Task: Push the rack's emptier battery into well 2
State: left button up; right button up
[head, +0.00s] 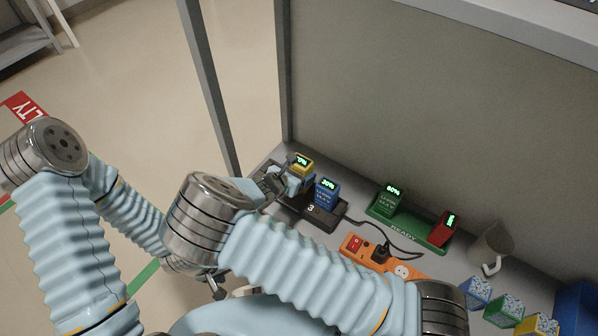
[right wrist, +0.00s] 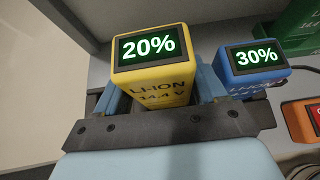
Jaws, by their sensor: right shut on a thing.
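My right gripper (head: 293,180) is shut on a yellow battery (head: 304,160) at the left part of the black charger (head: 322,217). In the right wrist view the yellow battery (right wrist: 155,75) reads 20% and stands between the two blue fingers (right wrist: 162,92). A blue battery (head: 327,190) reading 30% stands beside it, behind the mark 3. Well 2 and the yellow battery's lower end are hidden. A green READY rack (head: 405,229) holds a green battery (head: 389,198) reading 80% and a red battery (head: 442,229) with an unreadable display. My left gripper (head: 218,288) is mostly hidden behind my right arm.
An orange power strip (head: 352,243) with a black plug and cable lies in front of the rack. A grey jug (head: 490,247) stands at right, near several coloured blocks (head: 503,309). A grey panel (head: 430,110) closes the back.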

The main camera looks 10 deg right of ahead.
jog(key=shift+f+b, duration=1.55)
jog(key=shift+f, duration=0.4)
dwell(0.5)
dwell(0.7)
jog(key=o, duration=1.6)
jog(key=p+v, duration=0.3)
jog(key=v, duration=1.1)
